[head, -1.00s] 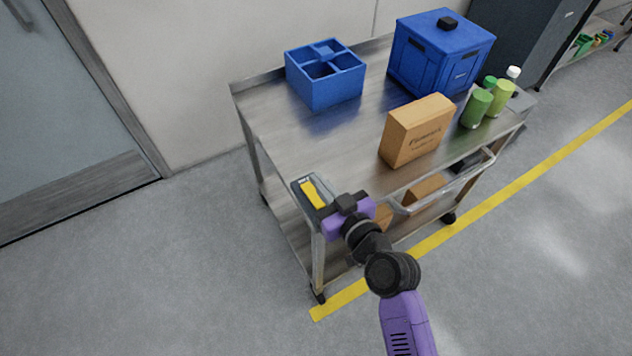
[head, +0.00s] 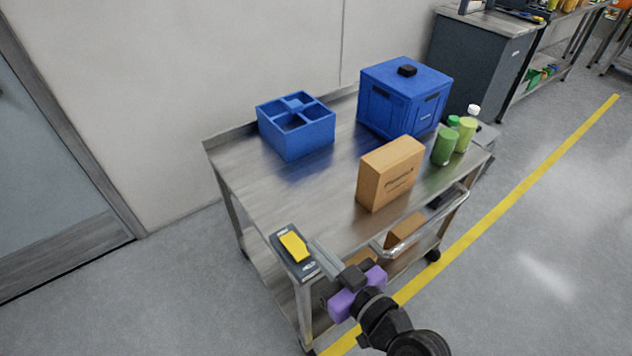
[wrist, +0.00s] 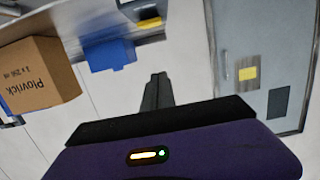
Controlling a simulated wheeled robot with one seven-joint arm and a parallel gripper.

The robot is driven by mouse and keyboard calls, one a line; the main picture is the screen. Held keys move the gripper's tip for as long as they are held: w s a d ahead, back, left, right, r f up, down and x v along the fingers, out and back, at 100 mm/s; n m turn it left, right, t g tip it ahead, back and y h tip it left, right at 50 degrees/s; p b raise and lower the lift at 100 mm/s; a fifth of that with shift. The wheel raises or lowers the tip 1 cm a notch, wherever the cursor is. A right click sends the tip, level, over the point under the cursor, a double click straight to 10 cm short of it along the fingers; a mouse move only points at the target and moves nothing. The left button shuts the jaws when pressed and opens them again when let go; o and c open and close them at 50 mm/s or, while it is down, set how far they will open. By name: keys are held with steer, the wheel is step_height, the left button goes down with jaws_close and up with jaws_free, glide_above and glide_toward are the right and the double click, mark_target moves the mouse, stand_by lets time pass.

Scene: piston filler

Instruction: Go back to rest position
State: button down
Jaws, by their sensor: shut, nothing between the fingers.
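My gripper (head: 316,246) is shut and empty at the near left corner of the metal cart (head: 235,165). Its grey fingers point up and left in the head view, just right of a dark box with a yellow top (head: 294,246). In the wrist view the fingers (wrist: 157,82) are together with nothing between them. The yellow-topped box also shows in the wrist view (wrist: 148,22), beyond the fingertips. I cannot tell the exact gap between fingers and box.
On the cart stand a cardboard box (head: 390,175), a blue divided tray (head: 297,140), a blue lidded crate (head: 385,105) and green bottles (head: 445,147). The cart's handle rail (head: 430,222) is near my arm. Floor is clear at left.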

steer(key=s+d+r+m+t+h, duration=0.35)
steer(key=s+d+m+h, duration=0.3)
steer(key=d, duration=0.45)
steer(key=s+d+g+h, duration=0.1)
steer(key=s+d, duration=0.2)
steer(key=s, duration=1)
steer(key=s+d+g+h+p, duration=0.1)
steer(key=s+d, duration=0.3)
steer(key=s, duration=0.8)
steer(key=shift+s+d+r, duration=0.15)
steer(key=shift+s+r, duration=0.2)
steer(key=shift+s, duration=0.05)
steer(key=shift+f+h, duration=0.1)
steer(key=shift+h, duration=0.15)
